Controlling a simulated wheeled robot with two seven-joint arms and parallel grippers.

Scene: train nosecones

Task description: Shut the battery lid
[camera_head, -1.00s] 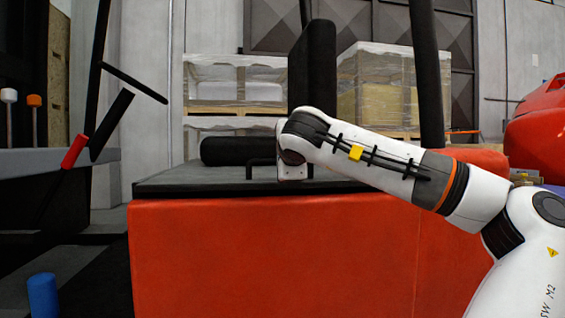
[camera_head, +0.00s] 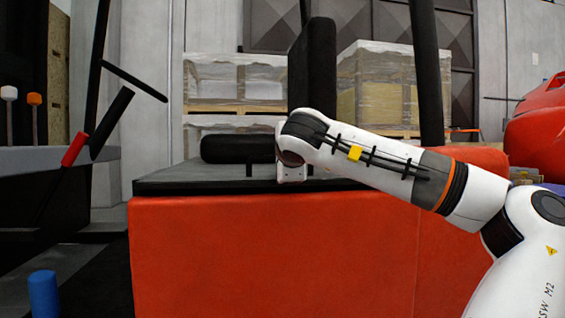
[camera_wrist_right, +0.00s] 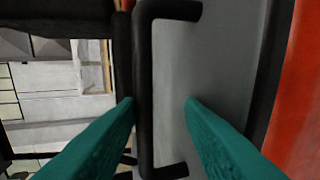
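The battery lid (camera_head: 205,182) is a flat dark grey panel on top of the red truck body (camera_head: 270,250) in the head view. It lies about level; I cannot tell whether a gap remains under it. Its black handle (camera_head: 249,170) stands on top, partly hidden by my right wrist. In the right wrist view, the handle (camera_wrist_right: 145,70) is a black bar in front of the grey lid (camera_wrist_right: 215,65). My right gripper (camera_wrist_right: 160,101) has its teal fingers apart, with the bar between the fingertips, nearer the left one. My left gripper is not in view.
A black seat cushion (camera_head: 238,149) and upright backrest (camera_head: 314,70) stand just behind the lid. Dark posts rise beside them. Levers with a red grip (camera_head: 75,149) are at the left. Wrapped pallets (camera_head: 385,85) stand behind.

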